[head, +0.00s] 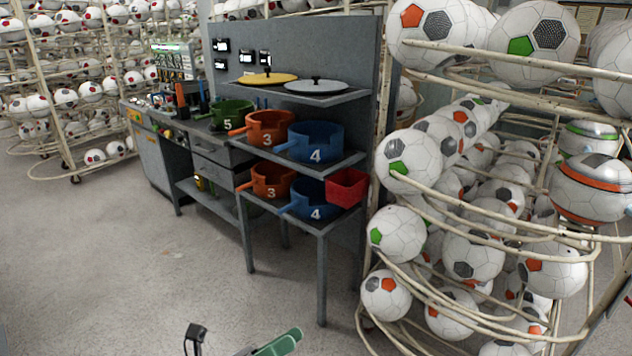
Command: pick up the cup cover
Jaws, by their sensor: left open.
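Two flat round covers with small dark knobs lie on the top shelf of a grey rack: a yellow cover (267,79) on the left and a light grey cover (316,86) on the right. I cannot tell which one is the cup cover. My left gripper (245,338) shows at the bottom edge, open and empty, with a dark part and a green part apart. It is well in front of the rack and touches nothing there. My right gripper is not in view.
Numbered pots stand below: orange (270,127) and blue (316,142) on the middle shelf, more below beside a red bin (346,187). A green pot (233,113) stands on the workbench (160,150). A ball rack (440,185) crowds the right. Floor at left front is clear.

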